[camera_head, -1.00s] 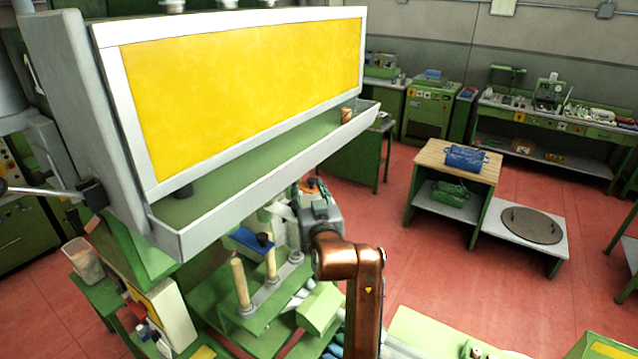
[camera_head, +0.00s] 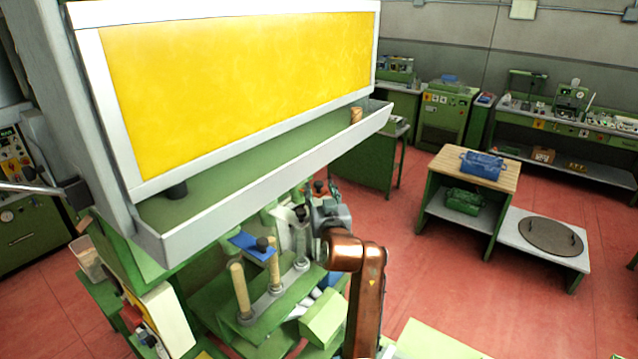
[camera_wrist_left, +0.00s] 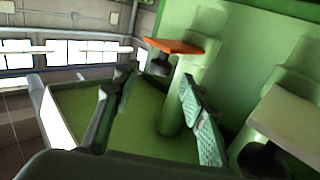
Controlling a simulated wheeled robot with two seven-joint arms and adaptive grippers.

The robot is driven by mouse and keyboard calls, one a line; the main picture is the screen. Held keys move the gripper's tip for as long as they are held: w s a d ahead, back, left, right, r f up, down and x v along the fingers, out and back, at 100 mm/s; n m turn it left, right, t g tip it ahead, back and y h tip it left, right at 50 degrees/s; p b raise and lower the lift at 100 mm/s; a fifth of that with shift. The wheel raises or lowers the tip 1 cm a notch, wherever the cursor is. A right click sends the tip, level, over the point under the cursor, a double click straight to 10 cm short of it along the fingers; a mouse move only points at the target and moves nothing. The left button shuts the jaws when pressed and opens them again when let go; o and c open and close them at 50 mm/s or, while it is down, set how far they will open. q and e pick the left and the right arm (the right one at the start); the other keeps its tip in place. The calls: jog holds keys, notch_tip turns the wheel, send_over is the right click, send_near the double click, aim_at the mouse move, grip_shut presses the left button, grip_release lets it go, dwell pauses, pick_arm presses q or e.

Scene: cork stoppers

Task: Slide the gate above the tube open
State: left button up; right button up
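In the left wrist view, an orange gate plate (camera_wrist_left: 175,46) with a dark knob (camera_wrist_left: 159,66) sits across a green upright tube (camera_wrist_left: 183,100). My left gripper (camera_wrist_left: 158,76) is open. Its two fingers are spread, with the knob between and beyond the fingertips; I see no clear contact. In the head view my left gripper (camera_head: 318,203) is under the machine's trough, partly hidden, at the end of a copper arm. A blue gate plate (camera_head: 243,241) with a black knob (camera_head: 262,243) sits left of it. My right gripper is not in view.
A large yellow-panelled hopper (camera_head: 240,85) and its grey trough (camera_head: 270,190) hang over the work area. A cork (camera_head: 356,115) lies at the trough's right end. Another pale plate (camera_wrist_left: 288,120) is close on the right in the wrist view.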

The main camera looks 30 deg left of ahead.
pick_arm(q)
jog(key=shift+w+a, duration=0.4)
jog(key=shift+w, duration=0.15)
jog(key=shift+w+a, duration=0.2)
jog(key=shift+w, duration=0.1)
jog(key=shift+a, duration=0.1)
jog(key=shift+w, duration=0.1)
jog(key=c, duration=0.9)
grip_shut()
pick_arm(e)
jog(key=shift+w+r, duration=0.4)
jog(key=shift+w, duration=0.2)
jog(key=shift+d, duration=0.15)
